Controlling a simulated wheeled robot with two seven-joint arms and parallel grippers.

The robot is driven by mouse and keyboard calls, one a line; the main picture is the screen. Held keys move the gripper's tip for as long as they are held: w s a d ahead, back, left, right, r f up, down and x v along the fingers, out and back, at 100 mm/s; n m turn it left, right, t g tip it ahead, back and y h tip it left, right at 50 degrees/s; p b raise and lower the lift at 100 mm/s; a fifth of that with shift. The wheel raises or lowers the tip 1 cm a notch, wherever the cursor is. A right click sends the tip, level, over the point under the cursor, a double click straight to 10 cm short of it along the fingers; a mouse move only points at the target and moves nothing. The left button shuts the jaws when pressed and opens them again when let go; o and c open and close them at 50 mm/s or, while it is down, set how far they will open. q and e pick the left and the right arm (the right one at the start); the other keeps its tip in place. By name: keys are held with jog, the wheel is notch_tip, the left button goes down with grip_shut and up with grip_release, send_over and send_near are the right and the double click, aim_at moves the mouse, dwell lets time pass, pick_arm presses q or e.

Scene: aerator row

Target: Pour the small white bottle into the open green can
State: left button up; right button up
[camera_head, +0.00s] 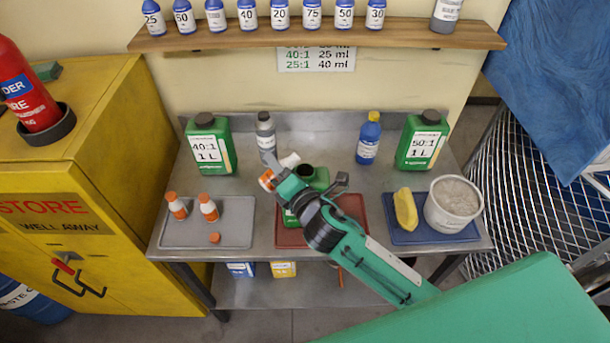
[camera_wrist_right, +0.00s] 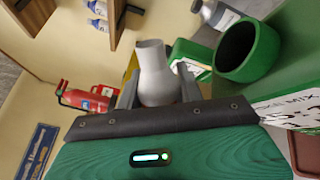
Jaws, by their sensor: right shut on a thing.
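My right gripper (camera_head: 272,168) is shut on the small white bottle (camera_head: 289,160), which has an orange part at its lower left. In the right wrist view the white bottle (camera_wrist_right: 157,85) sits between the fingers, its bare neck clear of them. The open green can (camera_head: 319,178) stands on the red tray (camera_head: 290,239), partly hidden behind my gripper. Its dark round mouth (camera_wrist_right: 240,50) is to the right of the bottle in the wrist view, apart from it. The bottle looks tilted. No liquid stream shows. My left gripper is not in view.
Two orange-capped white bottles (camera_head: 208,208) and a loose orange cap (camera_head: 214,237) are on the grey tray (camera_head: 178,236). Capped green cans (camera_head: 208,145) (camera_head: 421,140), a grey bottle (camera_head: 266,135) and a blue bottle (camera_head: 368,140) stand behind. A blue tray (camera_head: 405,236) holds a sponge and tub.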

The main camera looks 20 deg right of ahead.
aim_at(293, 158)
jog(key=shift+a+f+m+b, duration=0.15)
jog(key=shift+f+m+b, duration=0.3)
jog(key=shift+m+b, duration=0.55)
jog(key=shift+r+m+p, duration=0.3)
jog(key=shift+p, duration=0.05)
jog(key=shift+r, duration=0.1)
jog(key=shift+r+m+p, duration=0.15)
jog(key=shift+m+p, duration=0.15)
jog(key=shift+m, duration=0.4)
jog(key=shift+f+m, duration=0.25)
jog(key=shift+m, duration=0.55)
jog(key=shift+f+m, duration=0.25)
jog(key=shift+m, duration=0.55)
dwell(1.2)
jog(key=shift+d+r+m+p, duration=0.25)
jog(key=shift+r+m+p, duration=0.2)
jog(key=shift+m, duration=0.35)
jog(key=shift+d+r+m+p, duration=0.3)
jog(key=shift+m+p, duration=0.25)
jog(key=shift+m, duration=0.25)
dwell(0.8)
